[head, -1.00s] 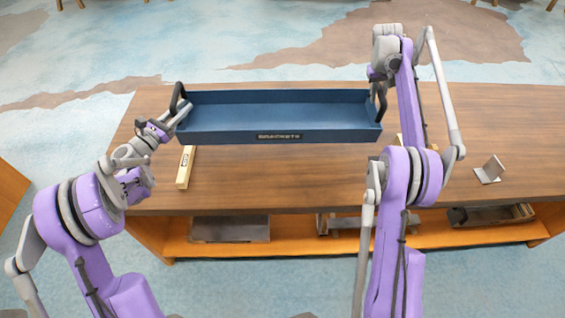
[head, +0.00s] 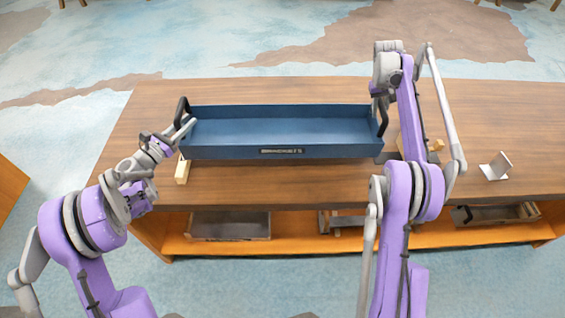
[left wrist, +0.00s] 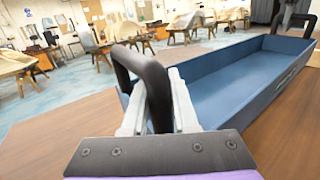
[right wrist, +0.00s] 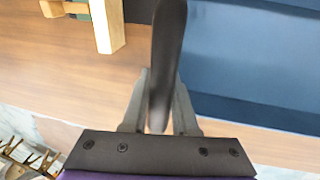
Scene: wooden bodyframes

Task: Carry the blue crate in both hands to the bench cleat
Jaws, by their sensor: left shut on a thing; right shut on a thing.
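The blue crate (head: 280,151), a long open tray with a "BRACKETS" label, is level over the bench (head: 300,185); I cannot tell whether it touches the top. It looks empty. My left gripper (head: 186,130) is shut on its left black handle (left wrist: 140,72), and the left wrist view shows the fingers on both sides of it. My right gripper (head: 379,92) is shut on the right black handle (right wrist: 168,50). A pale wooden block (head: 182,172), perhaps part of the cleat, sits by the crate's front left corner. Another wooden piece (right wrist: 106,25) shows in the right wrist view.
A grey metal bracket (head: 496,167) stands on the bench at the right. Trays (head: 230,226) lie on the shelf below. The bench top in front of the crate and at the far right is mostly clear.

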